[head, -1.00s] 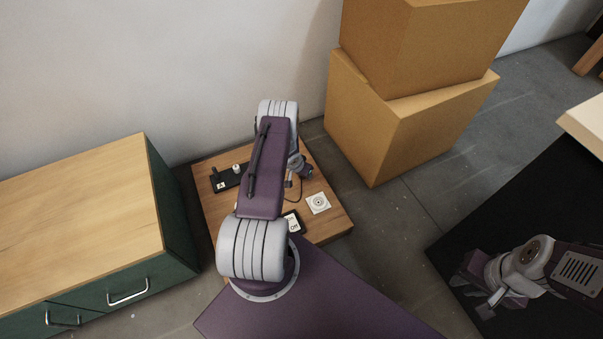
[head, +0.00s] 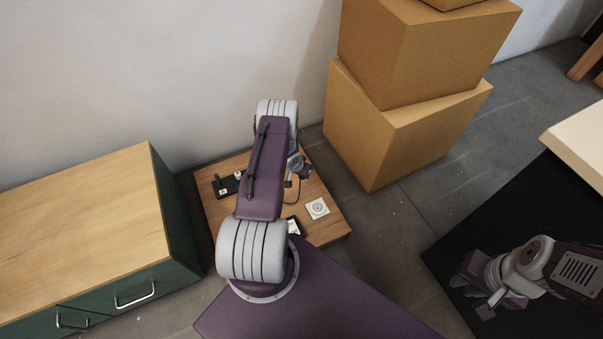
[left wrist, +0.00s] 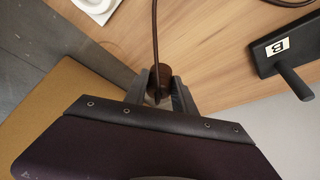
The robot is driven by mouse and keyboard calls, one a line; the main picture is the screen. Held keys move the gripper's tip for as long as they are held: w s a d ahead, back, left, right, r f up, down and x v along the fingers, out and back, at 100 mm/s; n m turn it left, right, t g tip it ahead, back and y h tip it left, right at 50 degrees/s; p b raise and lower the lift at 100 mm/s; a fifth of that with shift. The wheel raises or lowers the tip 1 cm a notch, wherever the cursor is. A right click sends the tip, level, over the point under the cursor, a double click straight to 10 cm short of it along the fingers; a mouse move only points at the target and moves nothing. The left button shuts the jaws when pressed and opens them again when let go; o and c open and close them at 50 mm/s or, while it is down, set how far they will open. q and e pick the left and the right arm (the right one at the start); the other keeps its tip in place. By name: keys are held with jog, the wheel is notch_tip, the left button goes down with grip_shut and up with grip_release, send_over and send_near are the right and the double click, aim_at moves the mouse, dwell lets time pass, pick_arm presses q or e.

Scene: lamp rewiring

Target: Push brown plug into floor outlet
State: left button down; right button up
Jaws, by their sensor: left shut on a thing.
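The brown plug (left wrist: 160,76) is held between the fingers of my left gripper (left wrist: 162,92) in the left wrist view, its dark cord running up and away. In the head view my left arm covers most of that gripper, and I cannot make out the plug; the cord loops beside it. The floor outlet (head: 317,208) is a white square plate with a round socket on the wooden board (head: 328,230), right of my left gripper. A white plate edge (left wrist: 97,6) shows at the wrist view's top left. My right gripper (head: 490,300) hangs over a black mat, far from the board.
A black switch block (head: 228,185) sits on the board; in the wrist view a block (left wrist: 285,48) has a "B" label and a lever. Cardboard boxes (head: 400,130) stand behind right. A green cabinet (head: 180,225) stands left. A black-and-white item (head: 294,227) lies partly behind my arm.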

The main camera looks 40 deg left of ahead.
pick_arm(q)
jog(key=shift+r, duration=0.4)
jog(key=shift+s+d+p, duration=0.3)
jog(key=shift+d+p, duration=0.05)
jog(key=shift+d, duration=0.25)
jog(key=shift+s+d+p, duration=0.3)
jog(key=shift+d, duration=0.25)
jog(key=s+d+p, duration=0.1)
jog(key=d+p, duration=0.1)
jog(key=d, duration=0.1)
jog(key=s+d+p, duration=0.1)
jog(key=d, duration=0.1)
jog(key=shift+s, duration=0.35)
jog(key=shift+s+d+f+p, duration=0.1)
jog(key=shift+s+d+p, duration=0.35)
jog(key=shift+d, duration=0.4)
jog(key=shift+s+d+r+p, duration=0.1)
jog(key=shift+s+d+p, duration=0.25)
jog(key=shift+d, duration=0.5)
jog(key=shift+s+d+f+p, duration=0.1)
jog(key=shift+s+d+p, duration=0.35)
jog(key=shift+d, duration=0.4)
jog(key=shift+f, duration=0.1)
jog(key=shift+f+b, duration=1.75)
jog(key=shift+f, duration=0.25)
jog(key=shift+r, duration=0.1)
